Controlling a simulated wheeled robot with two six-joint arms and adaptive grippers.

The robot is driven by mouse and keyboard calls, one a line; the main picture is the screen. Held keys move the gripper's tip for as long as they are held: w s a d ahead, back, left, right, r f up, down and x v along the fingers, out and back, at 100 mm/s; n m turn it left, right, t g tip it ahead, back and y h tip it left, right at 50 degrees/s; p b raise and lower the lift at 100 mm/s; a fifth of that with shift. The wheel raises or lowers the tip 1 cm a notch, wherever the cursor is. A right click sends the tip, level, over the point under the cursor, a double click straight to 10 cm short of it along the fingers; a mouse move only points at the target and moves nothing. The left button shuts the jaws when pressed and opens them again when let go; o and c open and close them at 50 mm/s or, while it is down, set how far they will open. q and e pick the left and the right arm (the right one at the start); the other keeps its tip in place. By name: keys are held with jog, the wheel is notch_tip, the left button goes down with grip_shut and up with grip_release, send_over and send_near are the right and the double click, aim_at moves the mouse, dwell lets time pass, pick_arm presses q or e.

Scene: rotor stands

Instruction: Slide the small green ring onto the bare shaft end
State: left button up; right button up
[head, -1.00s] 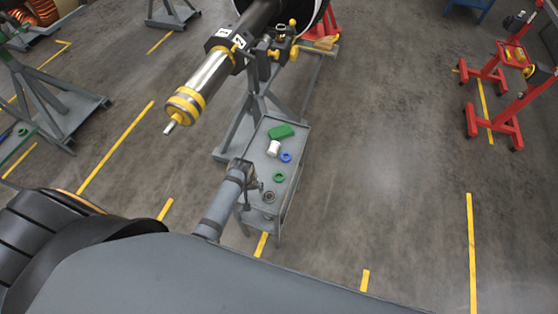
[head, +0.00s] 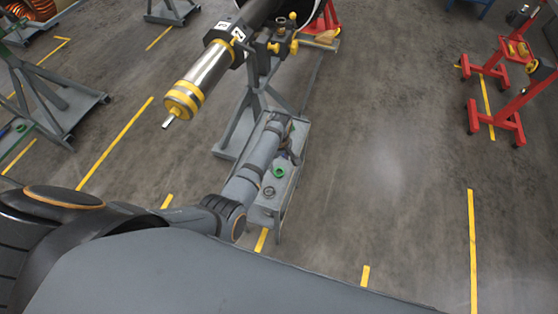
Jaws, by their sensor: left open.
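The small green ring (head: 278,171) lies flat on the top of the grey cart (head: 262,213). The bare shaft end (head: 169,122) is a short silver stub, pointing down-left from the yellow-banded end of the rotor at upper left. My left arm reaches over the cart. My left gripper (head: 288,157) is open above the cart top, just beyond the green ring in the picture and apart from it. It is small and dark, and the arm partly hides it. My right gripper is not in view.
A dark metal ring (head: 268,191) lies on the cart nearer to me. My arm and gripper cover most of the cart's far half. The grey rotor stand (head: 236,133) stands behind. Red stands (head: 495,120) are at right. The floor right of the cart is clear.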

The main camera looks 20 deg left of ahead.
aim_at(279, 173)
pick_arm(q)
notch_tip(279, 173, down, 6)
jog(key=b, duration=0.4)
jog(key=shift+f, duration=0.15)
jog(key=shift+f+b, duration=0.4)
jog(key=shift+f, duration=0.1)
